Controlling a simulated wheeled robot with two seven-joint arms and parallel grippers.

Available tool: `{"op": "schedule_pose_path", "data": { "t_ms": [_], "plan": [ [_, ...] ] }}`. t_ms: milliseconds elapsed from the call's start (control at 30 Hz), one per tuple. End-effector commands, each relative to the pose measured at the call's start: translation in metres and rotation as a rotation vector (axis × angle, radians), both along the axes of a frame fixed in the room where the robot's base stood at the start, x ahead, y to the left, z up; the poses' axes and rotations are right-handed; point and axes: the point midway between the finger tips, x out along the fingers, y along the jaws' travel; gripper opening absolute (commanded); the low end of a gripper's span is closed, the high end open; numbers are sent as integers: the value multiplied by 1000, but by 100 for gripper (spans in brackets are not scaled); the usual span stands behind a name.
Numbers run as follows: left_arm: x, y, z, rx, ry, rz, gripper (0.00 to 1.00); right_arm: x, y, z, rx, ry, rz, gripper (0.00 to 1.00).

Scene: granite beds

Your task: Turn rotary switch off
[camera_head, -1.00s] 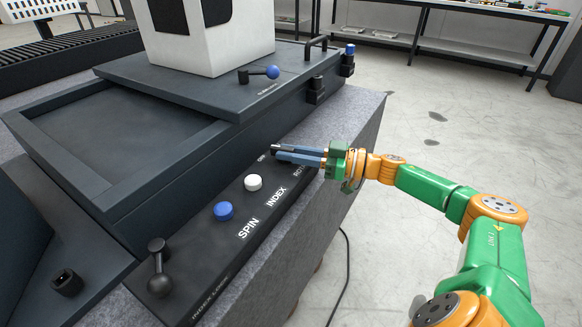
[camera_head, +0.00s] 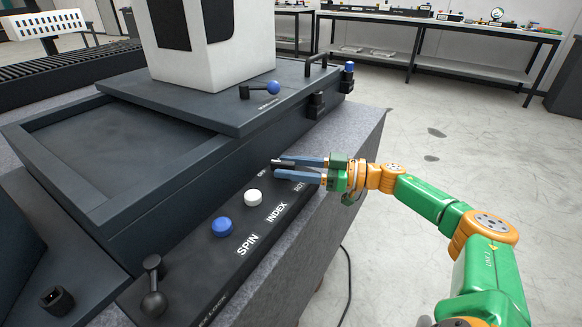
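The control panel (camera_head: 205,268) is a dark sloped strip along the front of the machine, with white labels. The label at its far end starts with "ROT", partly covered by my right gripper. My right gripper (camera_head: 276,167) is at that far end, its two blue-grey fingers spread a little apart and pointing left over the panel. A small grey piece shows at the fingertips; I cannot tell whether it is the rotary switch or part of a finger. The rotary switch cannot be made out clearly. My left gripper is not in view.
A white button (camera_head: 253,197) and a blue button (camera_head: 221,226) sit nearer on the panel. A black ball-ended lever (camera_head: 153,303) stands at the near end. A blue-knobbed handle (camera_head: 273,88) is on the upper plate. The floor to the right is clear.

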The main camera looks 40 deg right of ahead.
Motion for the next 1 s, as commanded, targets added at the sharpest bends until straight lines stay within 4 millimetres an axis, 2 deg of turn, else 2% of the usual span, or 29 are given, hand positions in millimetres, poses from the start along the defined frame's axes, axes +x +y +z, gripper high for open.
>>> {"op": "schedule_pose_path", "data": {
  "t_ms": [167,400,533,1000],
  "plan": [
    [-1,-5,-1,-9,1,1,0,-2,-2,-1,-1,2,-2,50],
    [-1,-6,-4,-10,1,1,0,-36,-35,-2,-5,7,-3,50],
    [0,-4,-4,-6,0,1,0,-49,-46,-1,-1,4,0,50],
    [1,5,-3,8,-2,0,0,-51,-48,0,0,0,1,50]
  ]
}}
